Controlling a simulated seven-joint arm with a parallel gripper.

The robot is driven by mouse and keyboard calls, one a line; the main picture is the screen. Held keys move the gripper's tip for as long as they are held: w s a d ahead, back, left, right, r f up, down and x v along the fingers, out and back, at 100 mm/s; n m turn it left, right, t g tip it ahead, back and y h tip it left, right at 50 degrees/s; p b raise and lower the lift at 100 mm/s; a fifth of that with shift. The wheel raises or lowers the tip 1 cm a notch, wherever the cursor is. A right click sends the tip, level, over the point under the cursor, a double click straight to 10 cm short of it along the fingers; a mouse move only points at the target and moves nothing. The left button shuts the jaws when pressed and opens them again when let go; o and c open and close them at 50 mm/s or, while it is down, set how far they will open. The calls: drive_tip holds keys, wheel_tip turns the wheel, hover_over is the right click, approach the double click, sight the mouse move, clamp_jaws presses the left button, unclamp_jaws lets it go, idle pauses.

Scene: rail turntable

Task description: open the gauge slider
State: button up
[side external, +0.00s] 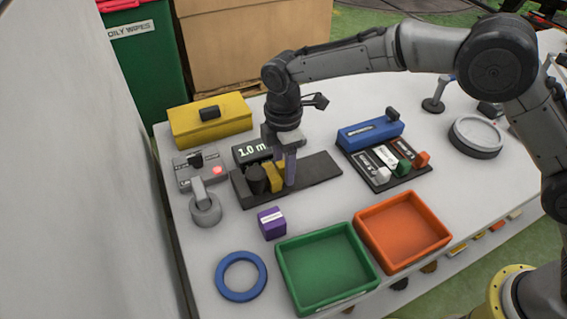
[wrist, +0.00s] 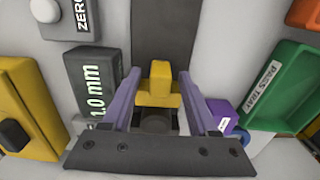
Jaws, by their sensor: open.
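The gauge has a long dark base (side external: 318,172), a display box (side external: 251,152) reading 1.0 m in the side view and 1.0 mm (wrist: 95,90) in the wrist view. A yellow block (side external: 273,178), which looks like the slider, sits on the base beside a black round post (side external: 256,180). My gripper (side external: 288,184) points down over the base. In the wrist view its purple fingers (wrist: 160,76) are open, one on each side of the yellow block (wrist: 160,85), with gaps visible. The post is partly hidden behind the gripper's palm there. Whether any finger touches the block cannot be told.
A grey box with a red light (side external: 217,170) and a yellow case (side external: 210,120) stand left of the gauge. A purple cube (side external: 271,223), green tray (side external: 325,268) and orange tray (side external: 402,230) lie in front. The base's right part is clear.

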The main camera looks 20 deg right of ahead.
clamp_jaws()
idle(1.4)
